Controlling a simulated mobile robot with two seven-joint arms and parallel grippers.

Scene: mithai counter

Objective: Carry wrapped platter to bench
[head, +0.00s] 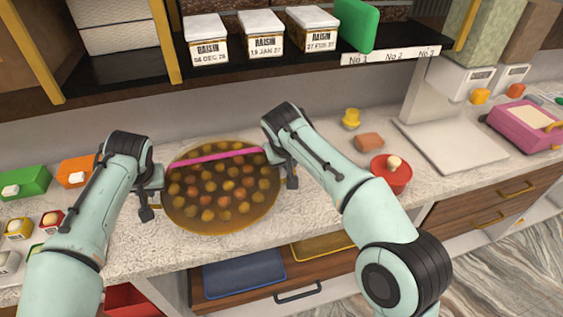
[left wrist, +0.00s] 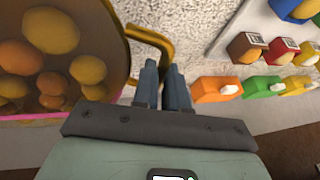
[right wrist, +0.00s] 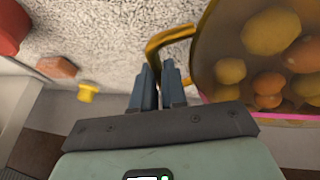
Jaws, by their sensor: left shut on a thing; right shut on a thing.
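The wrapped platter (head: 222,222) is round and brown, with several round sweets under a clear wrap and a pink ribbon across its far part. It is over the counter in the middle of the head view; whether it touches the counter I cannot tell. My left gripper (head: 150,190) is shut on its left brass handle, which shows in the left wrist view (left wrist: 150,42). My right gripper (head: 284,165) is shut on its right brass handle, which shows in the right wrist view (right wrist: 165,40). The bench cannot be told apart in these views.
Green (head: 25,182) and orange (head: 75,171) boxes stand left. A shelf with raisin tins (head: 206,45) overhangs the back.

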